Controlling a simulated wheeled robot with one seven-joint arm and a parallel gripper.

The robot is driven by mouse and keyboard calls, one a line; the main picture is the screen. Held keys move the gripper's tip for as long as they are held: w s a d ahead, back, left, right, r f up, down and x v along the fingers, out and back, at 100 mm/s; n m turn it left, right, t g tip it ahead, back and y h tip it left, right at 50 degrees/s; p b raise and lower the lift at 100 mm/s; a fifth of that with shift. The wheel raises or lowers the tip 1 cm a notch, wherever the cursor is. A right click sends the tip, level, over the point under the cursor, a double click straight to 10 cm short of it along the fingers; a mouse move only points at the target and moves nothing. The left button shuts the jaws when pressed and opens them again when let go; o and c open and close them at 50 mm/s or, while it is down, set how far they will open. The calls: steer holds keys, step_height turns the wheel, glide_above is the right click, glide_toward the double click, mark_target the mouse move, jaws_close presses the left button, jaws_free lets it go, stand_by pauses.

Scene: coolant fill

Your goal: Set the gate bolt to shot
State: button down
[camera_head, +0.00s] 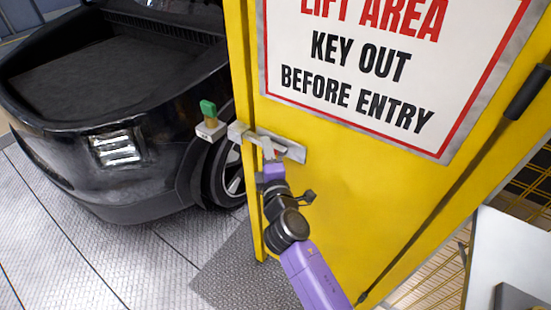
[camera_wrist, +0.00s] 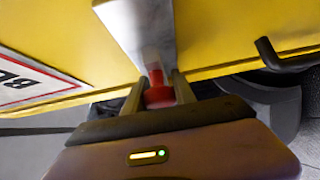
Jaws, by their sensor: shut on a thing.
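The gate bolt (camera_head: 290,148) is a grey metal bar and plate on the yellow gate (camera_head: 340,210), near its left edge. In the wrist view the silver bolt bar (camera_wrist: 140,30) runs up from a red knob (camera_wrist: 158,93). My gripper (camera_head: 270,158) is at the bolt, and in the wrist view its two fingers (camera_wrist: 158,85) are shut on the red knob, one on each side. A grey block (camera_head: 237,131) sits at the gate's left edge, in line with the bolt. My gripper partly hides the bolt; how far the bar reaches is hard to tell.
A small grey box (camera_head: 210,131) with a green-topped piece (camera_head: 208,109) is just left of the gate edge. A black car (camera_head: 110,120) stands behind. A large warning sign (camera_head: 380,70) is above the bolt. A dark diagonal rod (camera_head: 440,210) crosses the gate at right.

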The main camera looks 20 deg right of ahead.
steer(key=shift+w+a, duration=0.1)
steer(key=shift+a, duration=0.1)
steer(key=c, duration=1)
jaws_free()
steer(key=shift+w, duration=0.1)
steer(key=shift+c, duration=0.2)
steer(key=s+a, duration=0.1)
steer(key=s, duration=0.6)
steer(key=shift+s+b, duration=0.4)
steer(key=shift+b, duration=0.05)
steer(key=shift+a, duration=0.1)
